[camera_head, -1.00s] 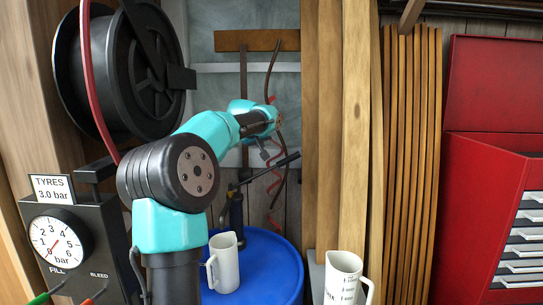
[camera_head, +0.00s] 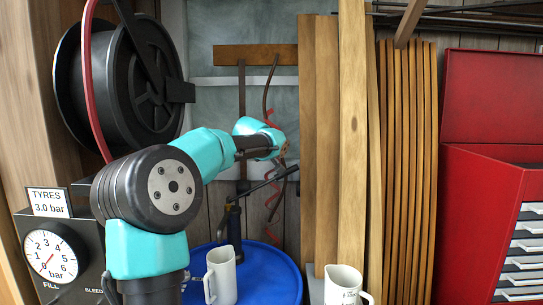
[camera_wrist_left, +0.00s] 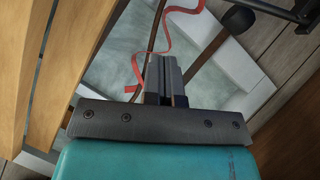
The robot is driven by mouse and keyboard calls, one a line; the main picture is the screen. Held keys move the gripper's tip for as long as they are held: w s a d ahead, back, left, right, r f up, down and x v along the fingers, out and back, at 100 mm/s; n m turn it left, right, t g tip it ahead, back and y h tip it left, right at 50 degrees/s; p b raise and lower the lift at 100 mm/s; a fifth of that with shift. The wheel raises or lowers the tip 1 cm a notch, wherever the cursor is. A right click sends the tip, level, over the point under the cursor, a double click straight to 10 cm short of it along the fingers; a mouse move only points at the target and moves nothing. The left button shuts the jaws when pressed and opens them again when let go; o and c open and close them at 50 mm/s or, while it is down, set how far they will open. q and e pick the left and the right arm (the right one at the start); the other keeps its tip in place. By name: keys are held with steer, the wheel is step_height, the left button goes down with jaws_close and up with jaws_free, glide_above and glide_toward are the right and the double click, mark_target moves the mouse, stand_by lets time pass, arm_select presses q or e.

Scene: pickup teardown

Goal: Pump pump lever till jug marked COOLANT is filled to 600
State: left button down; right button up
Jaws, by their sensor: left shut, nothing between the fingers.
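The hand pump (camera_head: 234,228) stands on a blue drum (camera_head: 272,268) in the head view. Its dark pump lever (camera_head: 268,180) slopes up to the right. My left gripper (camera_head: 284,150) is near and above the lever's outer end; contact cannot be made out. In the left wrist view the fingers of my left gripper (camera_wrist_left: 165,76) are shut and empty. Another white jug with dark markings (camera_head: 342,286) stands right of the drum. No COOLANT label or liquid level is readable. My right gripper is not visible.
A black hose reel (camera_head: 120,85) and a tyre gauge box (camera_head: 48,252) are at left. Wooden planks (camera_head: 350,150) stand right of the pump, with a red tool cabinet (camera_head: 485,210) beyond. A red coiled cord (camera_head: 270,232) hangs behind the lever.

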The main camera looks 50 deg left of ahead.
arm_select(q)
steer(key=w+a+f, duration=0.2)
steer(key=w+f, duration=0.5)
steer(key=w, duration=0.1)
steer(key=shift+a, duration=0.35)
steer(key=shift+f, duration=0.1)
steer(key=shift+w+d+f, duration=0.15)
steer(key=shift+f, duration=0.05)
